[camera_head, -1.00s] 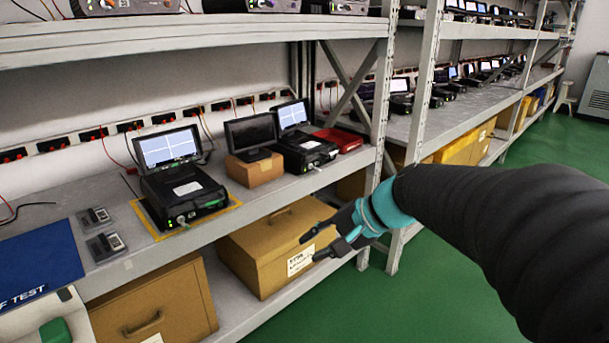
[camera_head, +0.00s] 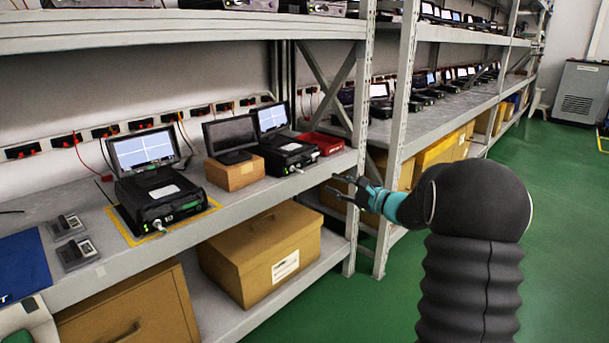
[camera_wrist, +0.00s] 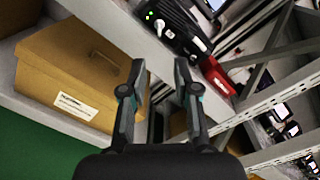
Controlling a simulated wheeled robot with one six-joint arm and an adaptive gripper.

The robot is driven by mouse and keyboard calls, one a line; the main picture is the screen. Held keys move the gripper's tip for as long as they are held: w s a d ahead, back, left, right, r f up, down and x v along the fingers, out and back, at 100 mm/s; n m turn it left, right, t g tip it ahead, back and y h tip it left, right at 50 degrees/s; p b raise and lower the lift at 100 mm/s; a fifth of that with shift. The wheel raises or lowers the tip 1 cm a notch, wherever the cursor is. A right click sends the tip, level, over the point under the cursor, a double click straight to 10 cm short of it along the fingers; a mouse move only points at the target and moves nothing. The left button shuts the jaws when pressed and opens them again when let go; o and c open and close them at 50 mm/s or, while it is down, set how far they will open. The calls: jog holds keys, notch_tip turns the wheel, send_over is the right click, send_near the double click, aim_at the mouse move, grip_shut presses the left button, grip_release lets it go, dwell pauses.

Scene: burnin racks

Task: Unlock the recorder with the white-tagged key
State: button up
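A black recorder (camera_head: 160,197) with a lit, raised screen stands inside a yellow outline on the middle shelf. In the wrist view part of a black recorder (camera_wrist: 178,25) with green lights shows at the top. I cannot make out a key or a white tag. My gripper (camera_head: 341,188) is open and empty, in front of the shelf edge and right of the second recorder. Its spread fingers show in the wrist view (camera_wrist: 159,68).
A dark screen on a cardboard box (camera_head: 233,174) stands between the recorders. A red tray (camera_head: 325,143) lies right of the second one. Two small dark items (camera_head: 76,253) lie near a blue mat (camera_head: 22,264). A lidded box (camera_head: 262,245) sits below. A rack post (camera_head: 360,130) stands behind my gripper.

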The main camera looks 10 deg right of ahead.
aim_at(302, 172)
jog(key=x, duration=1.2)
jog(key=shift+a, duration=0.1)
grip_shut()
